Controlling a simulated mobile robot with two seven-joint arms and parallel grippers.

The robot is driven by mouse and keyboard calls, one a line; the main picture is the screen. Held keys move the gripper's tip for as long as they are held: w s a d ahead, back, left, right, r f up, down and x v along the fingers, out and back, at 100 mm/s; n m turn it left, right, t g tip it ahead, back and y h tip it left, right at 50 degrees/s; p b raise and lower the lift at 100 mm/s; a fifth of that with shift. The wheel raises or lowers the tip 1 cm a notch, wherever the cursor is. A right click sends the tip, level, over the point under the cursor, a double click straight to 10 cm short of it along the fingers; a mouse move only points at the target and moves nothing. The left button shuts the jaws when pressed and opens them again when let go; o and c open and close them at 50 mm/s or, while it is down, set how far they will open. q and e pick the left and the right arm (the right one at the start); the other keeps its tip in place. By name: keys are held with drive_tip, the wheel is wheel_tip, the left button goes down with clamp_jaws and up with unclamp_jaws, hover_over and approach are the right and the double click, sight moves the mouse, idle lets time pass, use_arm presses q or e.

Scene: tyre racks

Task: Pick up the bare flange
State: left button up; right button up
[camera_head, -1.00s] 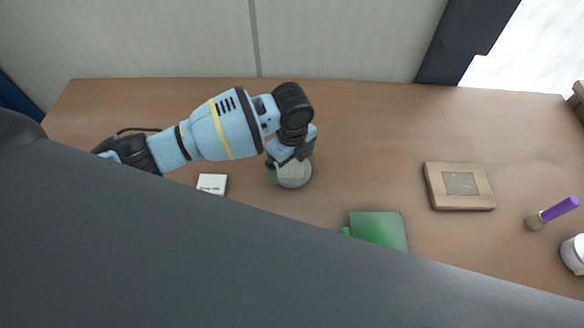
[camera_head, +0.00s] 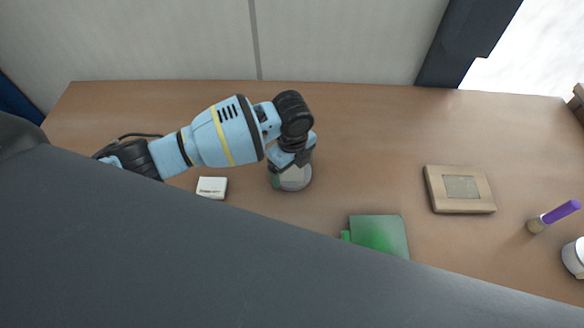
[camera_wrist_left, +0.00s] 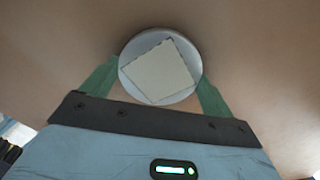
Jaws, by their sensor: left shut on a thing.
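The bare flange (camera_head: 294,178) is a round grey disc with a pale square on its top face. It is at the middle of the brown table in the head view, partly hidden by my left gripper (camera_head: 283,172). In the left wrist view the flange (camera_wrist_left: 160,88) sits between the two green fingers of my left gripper (camera_wrist_left: 159,85), which are shut on its sides. I cannot tell whether the flange touches the table. My right gripper is not in view.
On the table (camera_head: 370,140) lie a small white box (camera_head: 211,188), a green block (camera_head: 380,235), a wooden frame with a grey square (camera_head: 459,189) and a purple-handled brush (camera_head: 555,215). A white round container (camera_head: 574,256) is at the right edge. The back middle is clear.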

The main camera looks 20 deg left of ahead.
sight(294, 174)
use_arm(q)
drive_tip(key=shift+w+r, duration=0.1)
drive_tip(key=shift+r, duration=0.45)
drive_tip(key=r, duration=0.2)
drive_tip(key=shift+s+d+r, duration=0.35)
drive_tip(key=shift+s, duration=0.05)
drive_tip(key=s+d, duration=0.3)
drive_tip(key=s, duration=0.1)
drive_tip(key=s+d, duration=0.3)
drive_tip(key=s+d+r, duration=0.1)
drive_tip(key=s+d, duration=0.2)
drive_tip(key=s, duration=0.1)
drive_tip(key=shift+s+d+r+p, duration=0.1)
drive_tip(key=shift+s+d+p, duration=0.15)
drive_tip(key=shift+s+p, duration=0.1)
drive_tip(key=shift+s, duration=0.1)
